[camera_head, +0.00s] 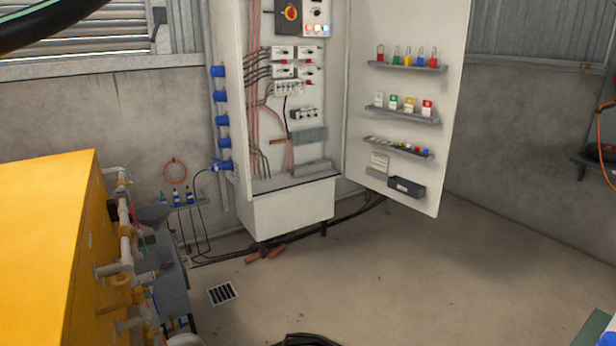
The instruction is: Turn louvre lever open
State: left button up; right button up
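A louvred panel (75,35) is set in the wall at the upper left, cut off by the top edge. A small dark part (158,16), which looks like the louvre lever, sits at the panel's right side. It is small and partly cut off, so its setting cannot be told. A thick black curved shape crosses the upper left corner in front of the louvres and hides part of them. Neither of my grippers can be made out in this view.
An open electrical cabinet (290,209) stands at the middle back, its door (451,110) swung to the right. A yellow machine (40,240) with pipes fills the left front. Black cables (300,235) run along the floor below the cabinet. The floor (420,280) at centre right is clear.

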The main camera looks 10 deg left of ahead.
aim_at(160, 14)
jog(key=i+u, duration=0.1)
jog(key=i, duration=0.8)
jog(key=i+u, duration=0.15)
jog(key=i, duration=0.8)
jog(key=i+l+u, duration=0.1)
jog(key=i, duration=0.8)
